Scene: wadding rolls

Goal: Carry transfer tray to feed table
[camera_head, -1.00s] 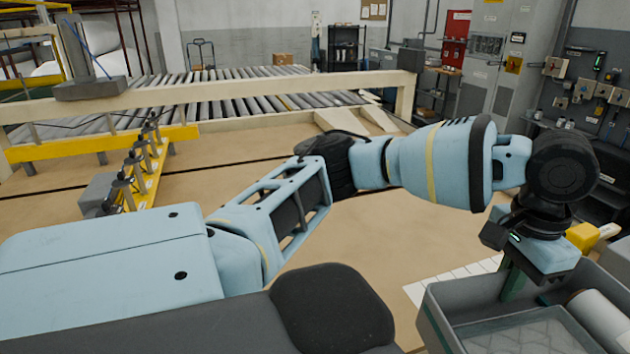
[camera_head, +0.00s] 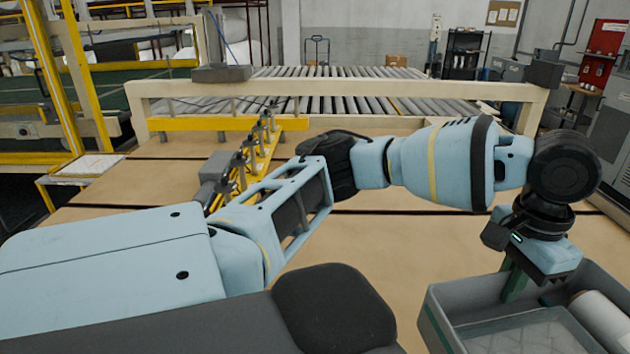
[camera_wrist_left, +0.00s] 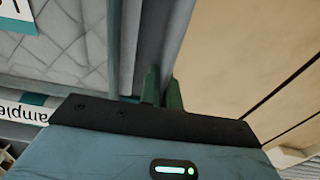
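The grey transfer tray (camera_head: 436,318) is at the lower right of the head view, partly cut off. It holds a white roll (camera_head: 601,318) and a pale quilted sheet (camera_head: 510,338). My left gripper (camera_head: 515,284) is at the tray's far wall, with green fingers pointing down. In the left wrist view, the fingers (camera_wrist_left: 163,92) straddle the tray wall (camera_wrist_left: 158,40) and appear shut on it. The quilted sheet (camera_wrist_left: 60,50) and a lettered label (camera_wrist_left: 22,112) also show there. My right gripper is out of view. I cannot tell for sure which surface is the feed table.
A broad tan surface (camera_head: 390,245) with dark seams lies beyond my left arm. A roller bed (camera_head: 330,90) stands behind a cream beam (camera_head: 350,88). A yellow bar with several posts (camera_head: 262,150) is ahead. A yellow-framed machine (camera_head: 60,90) stands at left.

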